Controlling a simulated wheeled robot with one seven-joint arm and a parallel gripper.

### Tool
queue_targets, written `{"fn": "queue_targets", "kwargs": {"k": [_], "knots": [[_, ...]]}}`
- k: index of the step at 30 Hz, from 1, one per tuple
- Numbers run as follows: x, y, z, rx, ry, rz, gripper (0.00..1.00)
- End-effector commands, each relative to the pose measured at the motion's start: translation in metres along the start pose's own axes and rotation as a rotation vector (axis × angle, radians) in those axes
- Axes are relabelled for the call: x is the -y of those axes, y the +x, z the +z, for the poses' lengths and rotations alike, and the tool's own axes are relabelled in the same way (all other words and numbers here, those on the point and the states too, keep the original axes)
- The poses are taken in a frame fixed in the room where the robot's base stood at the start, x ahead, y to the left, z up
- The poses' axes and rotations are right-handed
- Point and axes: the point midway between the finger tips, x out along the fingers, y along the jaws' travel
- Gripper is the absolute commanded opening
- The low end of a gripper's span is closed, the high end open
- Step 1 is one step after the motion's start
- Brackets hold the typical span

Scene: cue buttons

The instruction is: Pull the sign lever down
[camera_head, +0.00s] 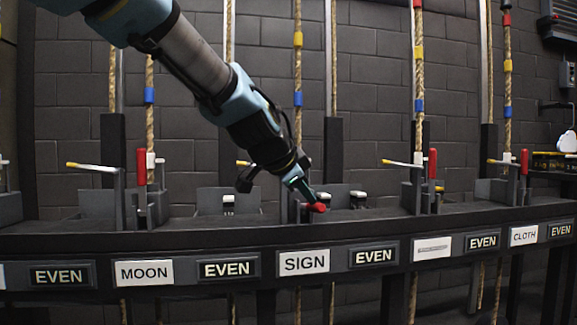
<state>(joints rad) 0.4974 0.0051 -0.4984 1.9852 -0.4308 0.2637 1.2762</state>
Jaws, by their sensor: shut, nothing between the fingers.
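The white SIGN label (303,261) is on the front rail, below my gripper. Just above it a red lever handle (318,207) lies low and points toward the camera, unlike the upright red levers elsewhere. My gripper (308,194) is shut, with its fingertips at the red handle, touching it or just above; I cannot tell which. Nothing is held between the fingers. The lever's shaft and base are partly hidden behind my gripper.
Upright red levers stand at the left (141,167), the right (432,163) and the far right (524,162). The MOON label (144,272) and an EVEN plate (374,255) flank SIGN. Ropes with coloured bands hang before a dark block wall (370,85).

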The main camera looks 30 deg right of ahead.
Motion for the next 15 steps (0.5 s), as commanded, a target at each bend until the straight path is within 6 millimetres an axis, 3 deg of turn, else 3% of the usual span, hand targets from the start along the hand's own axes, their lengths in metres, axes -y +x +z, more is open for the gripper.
{"fn": "queue_targets", "kwargs": {"k": [15], "knots": [[-0.0126, 0.0082, 0.0065, 0.008, 0.0, 0.018, 0.0]]}}
